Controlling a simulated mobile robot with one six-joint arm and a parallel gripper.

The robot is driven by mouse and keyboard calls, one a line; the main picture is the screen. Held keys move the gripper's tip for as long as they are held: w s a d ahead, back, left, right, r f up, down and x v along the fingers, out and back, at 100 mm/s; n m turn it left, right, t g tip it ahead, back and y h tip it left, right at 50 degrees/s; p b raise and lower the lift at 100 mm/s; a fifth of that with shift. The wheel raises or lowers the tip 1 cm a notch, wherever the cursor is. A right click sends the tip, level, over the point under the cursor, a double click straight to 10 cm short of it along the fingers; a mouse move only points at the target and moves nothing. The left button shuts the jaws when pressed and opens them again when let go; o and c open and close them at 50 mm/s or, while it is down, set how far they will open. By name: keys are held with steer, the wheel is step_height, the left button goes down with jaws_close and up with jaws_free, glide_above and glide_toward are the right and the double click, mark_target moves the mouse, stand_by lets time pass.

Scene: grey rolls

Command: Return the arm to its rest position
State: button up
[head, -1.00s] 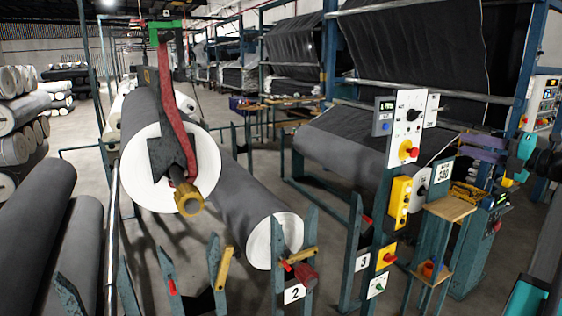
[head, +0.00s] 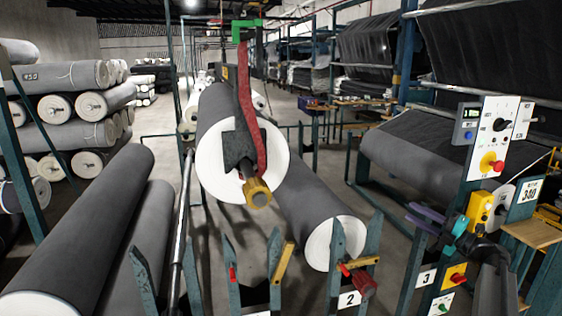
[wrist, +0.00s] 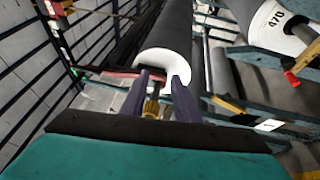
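My gripper (head: 412,214) shows at the right of the head view, with purple fingers and a teal body, in front of the control post. My dark arm comes up to it from the lower right. In the wrist view the two purple fingers (wrist: 161,80) stand apart with nothing held between them. Beyond the gap is the white end of a grey roll (wrist: 163,62) with a yellow core end.
A hanging grey roll (head: 215,165) with a red hook arm is at centre left, and another roll (head: 305,195) lies beside it. The control post (head: 488,150) with buttons is close to my gripper. Stacked rolls (head: 85,105) stand at left. Some floor is clear in the aisle.

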steer(key=w+a+f+m+t+h, duration=0.1)
steer(key=w+a+f+m+h, duration=0.3)
steer(key=a+f, duration=0.6)
steer(key=w+a+f+m+t+h, duration=0.1)
steer(key=w+a+f+m+t, duration=0.1)
steer(key=a+f+m, duration=0.75)
steer(key=s+a+f+m+g+h, duration=0.1)
steer(key=s+f+g+h, duration=0.15)
steer(key=f, duration=0.65)
steer(key=s+a+f+m+g+h, duration=0.1)
steer(key=s+a+f+m+h, duration=0.15)
steer(key=f, duration=0.55)
steer(key=s+a+f+g+h, duration=0.1)
steer(key=s+f, duration=0.2)
steer(key=f, duration=0.6)
steer(key=s+a+f+m+g+h, duration=0.1)
steer(key=s+f+m+g, duration=0.3)
steer(key=s+f, duration=0.65)
steer(key=s+f+m+g+h, duration=0.2)
steer(key=s+f+g, duration=0.5)
steer(key=s, duration=0.7)
steer(key=s+a+r+m+g+y, duration=0.1)
steer(key=s+g, duration=0.7)
steer(key=s, duration=1.5)
steer(key=a+m+y, duration=0.1)
steer(key=a+m, duration=0.1)
steer(key=a, duration=0.1)
steer(key=shift+s, duration=0.3)
